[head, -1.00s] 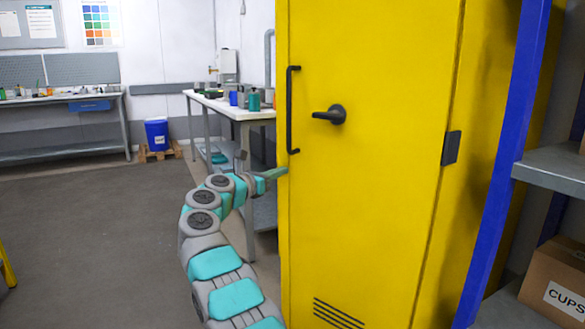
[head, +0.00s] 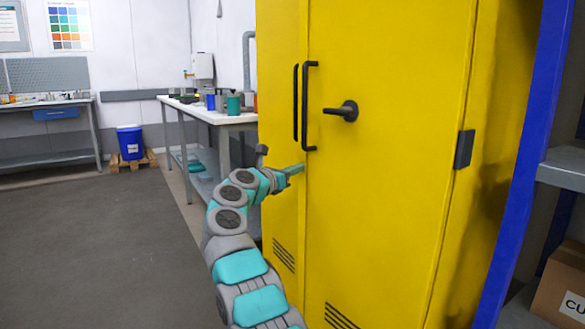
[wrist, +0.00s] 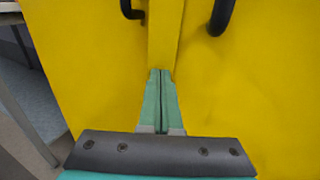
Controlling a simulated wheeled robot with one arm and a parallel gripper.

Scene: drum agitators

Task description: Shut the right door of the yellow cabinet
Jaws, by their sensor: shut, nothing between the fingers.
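The yellow cabinet's right door (head: 395,190) fills the right of the head view, with a black bar handle (head: 309,105) and a black lever (head: 346,110). The left door (head: 279,60) shows as a narrower panel beside it. My gripper (head: 299,169) is shut and empty, its green fingertips at the seam below the bar handles. In the wrist view the fingertips (wrist: 161,74) are in front of a narrow yellow strip (wrist: 165,35) between the left door (wrist: 85,60) and right door (wrist: 255,80). I cannot tell if they touch, or whether the right door is fully flush.
A blue post (head: 528,150) and grey shelf (head: 566,166) with a cardboard box (head: 560,288) stand right of the cabinet. A white-topped workbench (head: 215,113) stands behind my arm to the left. The grey floor (head: 90,240) at left is clear.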

